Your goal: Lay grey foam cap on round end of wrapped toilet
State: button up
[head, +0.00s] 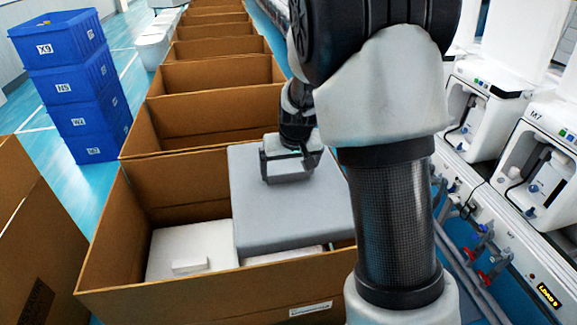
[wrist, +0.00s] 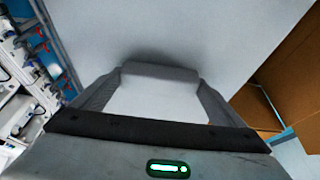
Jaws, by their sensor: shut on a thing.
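The grey foam cap (head: 295,230) is a broad, flat slab with a raised part between my fingers. My gripper (head: 290,168) is shut on this raised part from above. In the wrist view the foam cap (wrist: 180,35) fills most of the picture, with the fingers of my gripper (wrist: 160,85) on either side of the raised part. The cap lies level over the nearest cardboard box. White packed pieces (head: 190,250) show inside the box at the cap's left. I cannot tell the toilet's round end, as the cap hides what is beneath; contact there is unclear.
The open cardboard box (head: 215,295) surrounds the work, its walls close to the cap. More open boxes (head: 215,75) run back in a row. Blue crates (head: 75,85) are stacked at left. White test machines (head: 540,130) and pipes line the right side.

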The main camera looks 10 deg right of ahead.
notch_tip(320, 180, down, 32)
jog(key=b, duration=2.3)
jog(key=shift+b, duration=0.35)
jog(key=shift+s+f, duration=0.1)
jog(key=shift+f, duration=0.3)
jog(key=o, duration=1.2)
jog(key=p+v, duration=0.6)
jog(key=v, duration=1.1)
jog(key=shift+s+r, duration=0.15)
jog(key=shift+r, duration=0.1)
